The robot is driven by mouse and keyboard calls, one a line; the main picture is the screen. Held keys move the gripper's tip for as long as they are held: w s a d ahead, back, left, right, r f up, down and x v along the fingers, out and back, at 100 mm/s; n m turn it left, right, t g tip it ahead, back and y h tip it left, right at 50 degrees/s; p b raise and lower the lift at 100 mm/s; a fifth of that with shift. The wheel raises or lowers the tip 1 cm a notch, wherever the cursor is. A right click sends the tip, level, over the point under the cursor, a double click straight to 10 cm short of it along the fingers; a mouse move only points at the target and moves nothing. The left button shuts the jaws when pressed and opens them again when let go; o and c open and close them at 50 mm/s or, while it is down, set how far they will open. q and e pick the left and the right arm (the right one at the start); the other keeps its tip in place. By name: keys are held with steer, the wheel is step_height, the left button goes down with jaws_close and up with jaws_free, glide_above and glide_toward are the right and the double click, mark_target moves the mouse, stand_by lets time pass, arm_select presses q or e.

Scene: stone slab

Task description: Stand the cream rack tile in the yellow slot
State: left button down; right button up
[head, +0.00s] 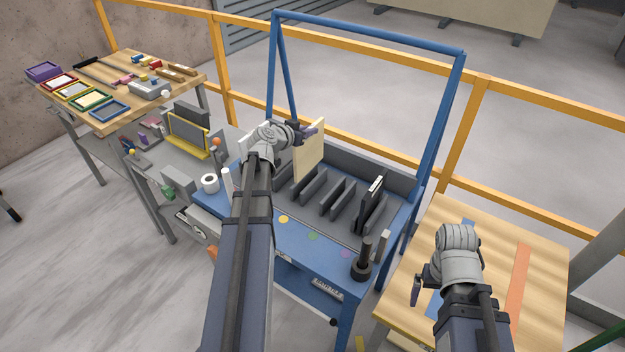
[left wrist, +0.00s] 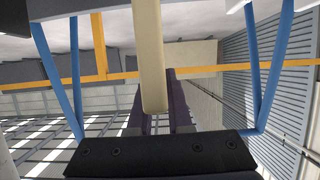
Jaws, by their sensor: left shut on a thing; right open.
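The cream tile (head: 311,148) is held upright above the left part of the grey slotted rack (head: 402,181) on the blue bench. Its lower edge is close to the dividers; I cannot tell whether it touches them. My left gripper (head: 306,131) is shut on the tile; in the left wrist view the tile (left wrist: 149,50) runs between the fingers (left wrist: 156,118). A yellow dot (head: 283,219) marks the bench front before the left slots, with green (head: 312,236) and purple (head: 345,254) dots to its right. My right gripper (head: 417,288) is open over the wooden table.
A dark tile with a pale edge (head: 371,198) stands in a right-hand slot. A blue frame (head: 440,130) rises around the bench. A white roll (head: 209,183) and a dark post (head: 363,260) stand near the front. The wooden table (head: 541,218) has coloured strips.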

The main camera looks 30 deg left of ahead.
mark_target(295, 160)
arm_select(q)
steer(key=shift+f+b, duration=4.75)
steer(key=shift+f, duration=0.15)
arm_select(e)
steer(key=shift+f, duration=5)
arm_select(q)
steer(key=shift+f, duration=0.25)
arm_select(e)
steer(key=shift+f, duration=0.15)
arm_select(q)
steer(key=c, duration=0.8)
jaws_free()
steer(key=shift+r, duration=0.1)
steer(key=shift+c, duration=0.2)
steer(key=shift+r, duration=0.2)
arm_select(e)
steer(key=shift+r, duration=0.25)
arm_select(q)
steer(key=p+v, duration=0.4)
steer(key=v, duration=0.7)
steer(key=shift+s+r, duration=0.1)
steer(key=shift+s, duration=0.4)
arm_select(e)
steer(key=shift+r, duration=2.3)
